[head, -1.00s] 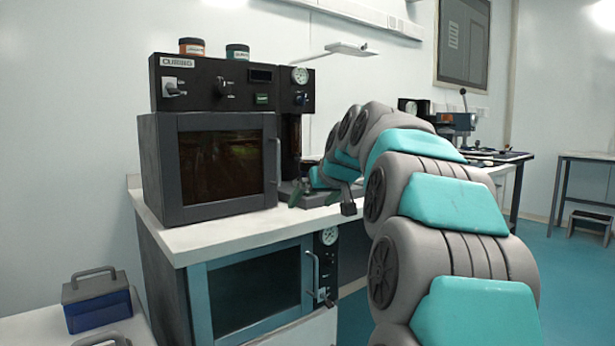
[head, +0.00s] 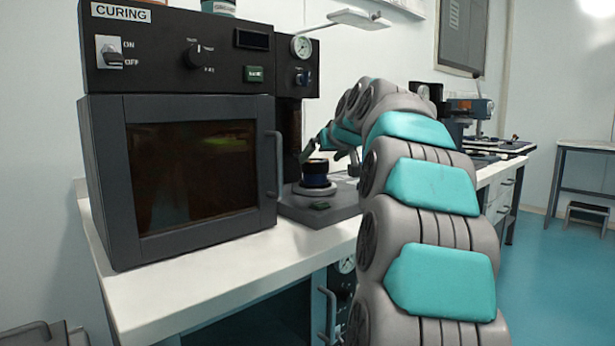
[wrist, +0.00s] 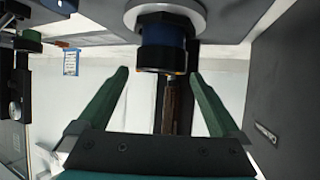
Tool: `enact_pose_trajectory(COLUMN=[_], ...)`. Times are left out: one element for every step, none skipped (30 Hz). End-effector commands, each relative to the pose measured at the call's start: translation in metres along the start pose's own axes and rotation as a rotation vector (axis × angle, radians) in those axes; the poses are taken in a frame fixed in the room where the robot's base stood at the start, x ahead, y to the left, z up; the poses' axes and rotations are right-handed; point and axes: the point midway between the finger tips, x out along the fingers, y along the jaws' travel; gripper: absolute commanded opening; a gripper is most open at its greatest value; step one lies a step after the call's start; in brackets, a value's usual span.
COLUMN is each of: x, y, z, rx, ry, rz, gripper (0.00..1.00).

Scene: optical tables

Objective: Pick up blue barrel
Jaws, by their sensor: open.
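The blue barrel (head: 316,173) is a short upright cylinder, black at the top with a blue band below. It stands on a white round pad on the grey base of the curing station. In the wrist view the barrel (wrist: 165,42) appears near the top centre, its black rim toward my gripper. My gripper (wrist: 158,75) is open and empty. Its two green fingers lie to either side of the barrel's line, with their tips just short of its rim. In the head view my gripper is small and partly hidden by my arm, just above the barrel.
The dark curing oven (head: 190,170) with its side handle stands close left of the barrel. A gauge panel (head: 301,46) rises behind the barrel. Bare white bench top (head: 190,285) lies in front. Another bench with equipment (head: 490,150) stands at the far right.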

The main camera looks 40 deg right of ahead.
Motion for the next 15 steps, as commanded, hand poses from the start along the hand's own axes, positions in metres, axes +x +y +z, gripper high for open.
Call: enact_pose_trajectory(x=[0.001,0.002,0.004,0.007,0.010,0.014,0.017,0.020,0.024,0.025,0.027,0.029,0.031,0.034,0.039], y=[0.001,0.001,0.001,0.001,0.001,0.001,0.001,0.001,0.001,0.001,0.001,0.001,0.000,0.000,0.000], z=[0.000,0.000,0.000,-0.001,-0.001,-0.001,-0.001,-0.001,-0.001,-0.002,-0.002,-0.002,-0.002,-0.002,-0.003], rx=[0.000,0.000,0.000,0.000,0.000,0.000,0.000,0.000,0.000,0.000,0.000,0.000,0.000,0.000,0.000], ry=[0.001,0.001,0.000,0.000,0.000,0.000,0.001,0.001,0.002,0.003,0.003,0.003,0.003,0.003,0.001], rz=[0.001,0.001,0.001,0.001,0.001,0.002,0.002,0.002,0.002,0.002,0.002,0.002,0.002,0.001,0.002], gripper=[1.00,1.00,1.00,1.00,1.00,1.00,1.00,1.00,1.00,1.00,1.00,1.00,1.00,1.00,1.00])
